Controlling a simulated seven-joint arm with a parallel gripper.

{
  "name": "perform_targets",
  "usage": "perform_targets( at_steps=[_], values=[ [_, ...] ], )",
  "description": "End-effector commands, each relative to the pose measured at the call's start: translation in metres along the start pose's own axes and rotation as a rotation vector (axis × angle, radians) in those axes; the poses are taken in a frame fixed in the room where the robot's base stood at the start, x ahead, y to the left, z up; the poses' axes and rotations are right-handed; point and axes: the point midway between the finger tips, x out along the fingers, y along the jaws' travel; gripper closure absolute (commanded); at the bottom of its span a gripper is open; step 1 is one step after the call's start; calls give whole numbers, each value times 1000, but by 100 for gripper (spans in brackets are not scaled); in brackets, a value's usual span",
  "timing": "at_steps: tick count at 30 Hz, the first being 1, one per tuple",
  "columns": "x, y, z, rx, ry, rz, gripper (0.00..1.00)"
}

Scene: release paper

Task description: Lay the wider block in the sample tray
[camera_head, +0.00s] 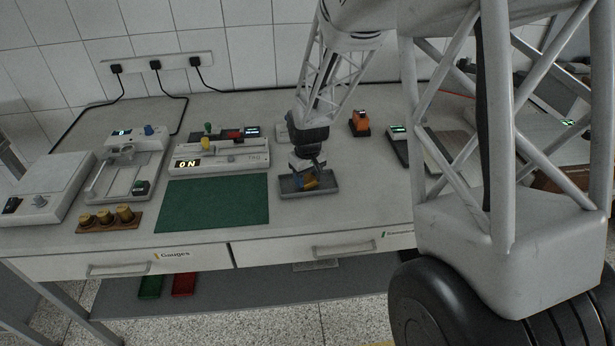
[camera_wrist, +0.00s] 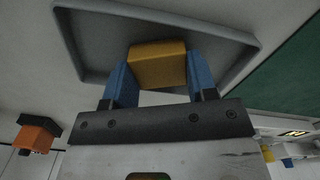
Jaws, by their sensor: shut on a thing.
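My gripper (camera_wrist: 158,76) is shut on a yellow block (camera_wrist: 157,64), with a blue finger on each side of it in the wrist view. The block is inside the outline of the grey sample tray (camera_wrist: 90,50). In the head view my gripper (camera_head: 308,181) points down into the tray (camera_head: 331,189), with the yellow block (camera_head: 311,184) low between the fingers. I cannot tell whether the block touches the tray floor. No second block shows clearly, so its width cannot be compared.
A green mat (camera_head: 212,203) lies left of the tray. An orange device (camera_head: 359,123) stands behind and to the right. The table's front edge is close to the tray.

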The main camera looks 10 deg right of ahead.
Motion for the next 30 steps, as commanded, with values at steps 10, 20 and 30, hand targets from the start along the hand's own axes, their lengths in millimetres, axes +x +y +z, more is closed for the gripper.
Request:
perform_targets(
  at_steps=[10,20,30],
  values=[
    [2,0,0,0,0,0,71],
    [3,0,0,0,0,0,22],
    [-3,0,0,0,0,0,22]
  ],
)
